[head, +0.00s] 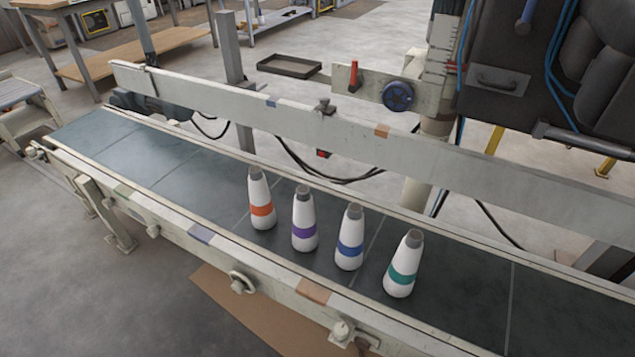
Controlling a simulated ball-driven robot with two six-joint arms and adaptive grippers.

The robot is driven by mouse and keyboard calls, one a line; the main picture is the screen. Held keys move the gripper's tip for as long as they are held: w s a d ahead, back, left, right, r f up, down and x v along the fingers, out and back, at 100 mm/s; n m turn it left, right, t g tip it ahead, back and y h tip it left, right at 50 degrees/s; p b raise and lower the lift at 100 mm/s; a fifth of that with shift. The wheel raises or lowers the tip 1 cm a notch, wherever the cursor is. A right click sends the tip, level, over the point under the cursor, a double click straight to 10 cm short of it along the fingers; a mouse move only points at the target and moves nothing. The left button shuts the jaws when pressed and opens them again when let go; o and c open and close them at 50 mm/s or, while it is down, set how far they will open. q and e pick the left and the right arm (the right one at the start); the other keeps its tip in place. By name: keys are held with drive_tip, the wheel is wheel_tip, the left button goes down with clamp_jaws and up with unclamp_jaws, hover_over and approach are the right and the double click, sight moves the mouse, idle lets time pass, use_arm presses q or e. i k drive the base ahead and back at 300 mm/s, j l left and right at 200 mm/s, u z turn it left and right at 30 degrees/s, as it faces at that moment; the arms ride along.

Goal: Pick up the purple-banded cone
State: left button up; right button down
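The purple-banded cone (304,219) stands upright on the conveyor belt (190,180). It is white with a grey top and a purple band around its lower half. It is the second from the left in a slanting row of cones. The orange-banded cone (261,198) is to its left and the blue-banded cone (349,237) is to its right, with small gaps between. Neither of my grippers shows in the head view.
A teal-banded cone (403,264) ends the row on the right. A long rail (350,142) runs behind the belt, and the near frame edge (215,243) lies in front. Dark machinery (545,75) stands at upper right. The belt's left part is clear.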

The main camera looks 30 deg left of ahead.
sight(304, 233)
drive_tip(key=u, duration=0.9)
